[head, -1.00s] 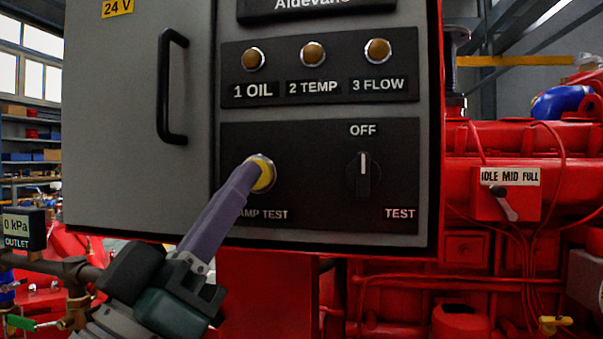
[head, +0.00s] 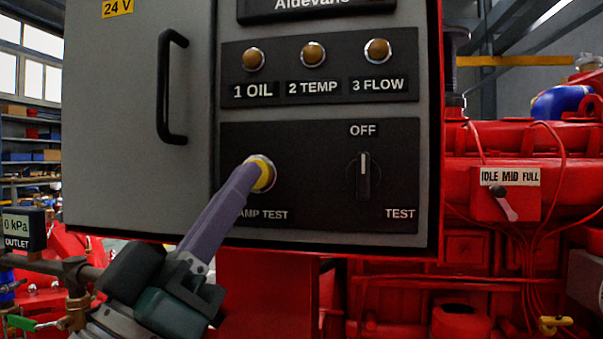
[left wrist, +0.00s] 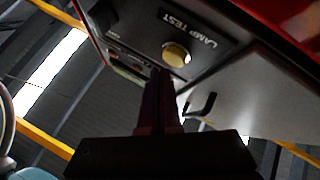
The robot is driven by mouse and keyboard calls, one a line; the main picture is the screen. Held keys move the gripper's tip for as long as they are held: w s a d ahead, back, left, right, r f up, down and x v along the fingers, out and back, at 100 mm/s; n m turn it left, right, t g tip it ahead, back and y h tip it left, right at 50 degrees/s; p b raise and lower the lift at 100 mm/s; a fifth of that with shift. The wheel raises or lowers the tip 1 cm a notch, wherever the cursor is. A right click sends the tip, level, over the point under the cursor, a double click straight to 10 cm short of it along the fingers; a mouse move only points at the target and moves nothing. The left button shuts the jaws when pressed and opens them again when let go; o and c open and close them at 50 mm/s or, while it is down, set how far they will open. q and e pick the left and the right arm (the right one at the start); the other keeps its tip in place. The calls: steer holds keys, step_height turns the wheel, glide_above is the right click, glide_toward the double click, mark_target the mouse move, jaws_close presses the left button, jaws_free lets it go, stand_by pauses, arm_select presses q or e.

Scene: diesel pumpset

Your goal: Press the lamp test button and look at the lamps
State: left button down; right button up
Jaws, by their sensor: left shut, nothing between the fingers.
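The lamp test button (head: 265,173) is yellow with a metal ring, on the lower black panel above the partly covered LAMP TEST label. My left gripper (head: 249,172) is shut and empty, its fingertips at the button and covering part of its face. I cannot tell whether they touch it or whether it is pushed in. The left wrist view also shows the button (left wrist: 176,54) just beyond the fingers. The oil lamp (head: 253,59), temp lamp (head: 313,54) and flow lamp (head: 377,50) look dull amber, with no bright glow. My right gripper is not in view.
A rotary switch (head: 363,178) right of the button points up to OFF. A black door handle (head: 172,87) stands out from the grey cabinet door (head: 110,130). A red engine with a speed lever (head: 502,203) is at the right.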

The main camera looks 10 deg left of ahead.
arm_select(q)
steer(key=shift+w, duration=0.1)
steer(key=shift+w, duration=0.35)
steer(key=shift+w+b, duration=0.4)
steer(key=shift+b, duration=0.1)
stand_by(0.7)
stand_by(0.4)
steer(key=shift+s+p, duration=0.6)
steer(key=shift+s, duration=0.25)
